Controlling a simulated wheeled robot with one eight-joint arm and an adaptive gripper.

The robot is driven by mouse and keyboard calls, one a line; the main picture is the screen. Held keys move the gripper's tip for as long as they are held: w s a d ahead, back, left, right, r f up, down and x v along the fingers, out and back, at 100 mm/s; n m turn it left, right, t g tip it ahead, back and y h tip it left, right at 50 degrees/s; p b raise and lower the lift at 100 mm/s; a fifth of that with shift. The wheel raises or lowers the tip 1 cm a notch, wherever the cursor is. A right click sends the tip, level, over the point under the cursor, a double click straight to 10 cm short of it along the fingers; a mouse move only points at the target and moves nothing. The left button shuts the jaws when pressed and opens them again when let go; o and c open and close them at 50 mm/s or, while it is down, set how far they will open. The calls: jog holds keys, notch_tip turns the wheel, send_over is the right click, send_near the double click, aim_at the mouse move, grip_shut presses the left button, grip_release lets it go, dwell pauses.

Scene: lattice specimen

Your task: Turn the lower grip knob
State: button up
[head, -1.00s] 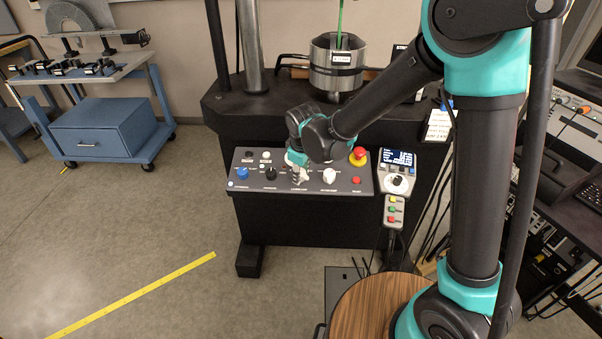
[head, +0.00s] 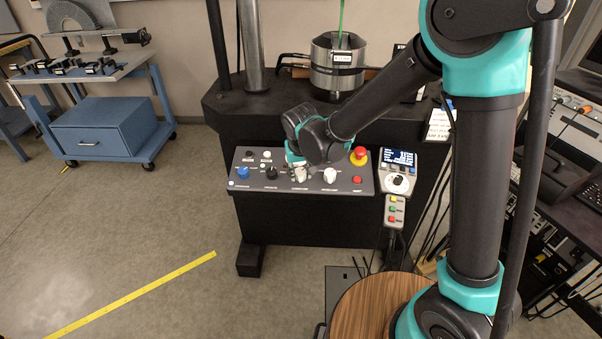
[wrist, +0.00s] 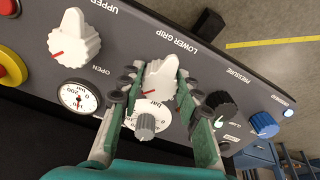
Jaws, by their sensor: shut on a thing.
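The lower grip knob (wrist: 160,82) is white, with a red line on its skirt toward the lower left of the wrist view. The "LOWER GRIP" label is printed beside it. My gripper (wrist: 164,88) has one finger on each side of the knob and is shut on it. In the head view the white knob (head: 300,174) shows just below my gripper (head: 293,160) on the sloped control panel (head: 330,186). The fingertips are mostly hidden there by the wrist.
A red emergency button (head: 358,156) is right of my wrist. Open floor lies in front.

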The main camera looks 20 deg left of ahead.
jog(key=shift+m, duration=0.4)
jog(key=o, duration=1.1)
jog(key=shift+o, duration=0.2)
jog(key=v, duration=1.2)
